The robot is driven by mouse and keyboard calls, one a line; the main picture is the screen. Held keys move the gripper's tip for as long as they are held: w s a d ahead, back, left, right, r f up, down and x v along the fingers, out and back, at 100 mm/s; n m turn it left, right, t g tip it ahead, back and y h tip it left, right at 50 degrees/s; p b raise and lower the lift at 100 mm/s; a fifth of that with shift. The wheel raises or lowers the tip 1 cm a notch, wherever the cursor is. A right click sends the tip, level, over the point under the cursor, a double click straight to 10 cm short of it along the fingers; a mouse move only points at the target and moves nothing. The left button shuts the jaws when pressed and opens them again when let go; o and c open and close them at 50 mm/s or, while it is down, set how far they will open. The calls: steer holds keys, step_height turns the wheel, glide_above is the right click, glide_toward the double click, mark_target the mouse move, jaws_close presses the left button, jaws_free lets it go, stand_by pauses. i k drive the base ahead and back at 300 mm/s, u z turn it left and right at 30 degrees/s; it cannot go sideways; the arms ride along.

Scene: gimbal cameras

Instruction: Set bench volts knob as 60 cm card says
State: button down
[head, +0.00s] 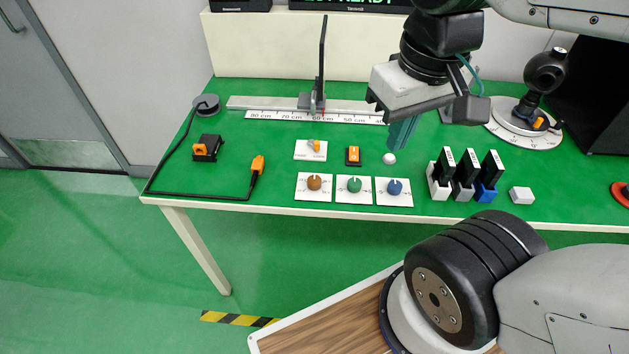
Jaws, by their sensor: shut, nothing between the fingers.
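Three knobs on white plates line the bench's front edge: a brown-orange knob (314,183), a green knob (354,185) and a blue knob (395,187). Their markings are too small to read, so I cannot tell which is volts. Three black cards with white labels stand in a white holder (440,191), a grey holder (463,192) and a blue holder (486,193); their text is unreadable. A scale (290,116) carries cm marks, with an upright carriage (312,102) near 60. My gripper (402,135) is shut and empty, above the bench behind the blue knob, apart from it.
A white block (521,195) and round dial base (523,138) stand right.

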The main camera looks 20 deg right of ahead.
mark_target(313, 182)
steer(key=z, duration=1.2)
steer(key=k, duration=1.1)
steer(key=u, duration=0.8)
steer(key=i, duration=0.9)
steer(key=z, duration=0.5)
